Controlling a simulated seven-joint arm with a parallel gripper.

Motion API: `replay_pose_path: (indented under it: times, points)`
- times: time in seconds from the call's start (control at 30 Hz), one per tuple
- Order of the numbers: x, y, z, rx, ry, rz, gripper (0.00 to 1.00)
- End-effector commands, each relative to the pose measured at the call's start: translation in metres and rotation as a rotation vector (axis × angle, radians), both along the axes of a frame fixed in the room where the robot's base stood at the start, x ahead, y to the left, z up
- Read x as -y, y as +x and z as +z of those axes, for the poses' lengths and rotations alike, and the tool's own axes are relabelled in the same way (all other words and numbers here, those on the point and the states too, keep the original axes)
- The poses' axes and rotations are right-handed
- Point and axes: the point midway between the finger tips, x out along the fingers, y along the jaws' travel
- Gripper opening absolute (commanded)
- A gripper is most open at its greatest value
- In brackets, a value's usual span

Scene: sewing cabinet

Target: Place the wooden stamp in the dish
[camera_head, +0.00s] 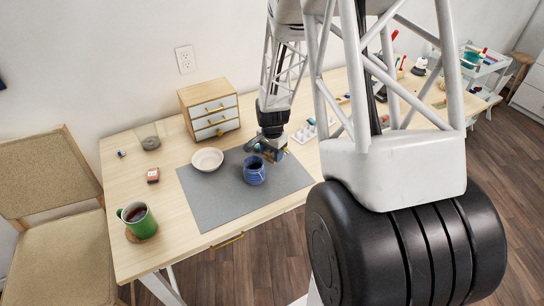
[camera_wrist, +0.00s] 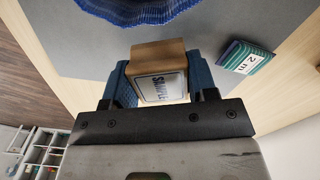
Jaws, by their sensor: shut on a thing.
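My gripper (camera_wrist: 160,72) is shut on the wooden stamp (camera_wrist: 172,52), a light-brown block with a white label on its face, held between the two blue finger pads. In the head view my gripper (camera_head: 268,149) is over the grey mat, just behind the blue cup; the stamp is hard to make out there. The dish (camera_head: 207,159) is a round, shallow white bowl at the mat's back left edge, to the left of my gripper. It looks empty and is outside the wrist view.
The ribbed blue cup (camera_head: 254,170) stands on the grey mat (camera_head: 228,203) close to my gripper. A small drawer cabinet (camera_head: 210,108) stands behind the dish. A green mug (camera_head: 139,218) and a small red box (camera_head: 153,175) are at left.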

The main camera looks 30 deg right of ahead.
Motion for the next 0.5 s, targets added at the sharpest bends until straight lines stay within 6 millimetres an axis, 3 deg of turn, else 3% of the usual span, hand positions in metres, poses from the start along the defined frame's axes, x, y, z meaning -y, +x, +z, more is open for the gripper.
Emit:
replay_pose_path:
  times: [0.07,0.5]
  points:
    - [0.000,0.001,0.012,0.004,-0.001,0.000,0.25]
    - [-0.021,-0.067,0.017,0.000,0.000,0.000,0.25]
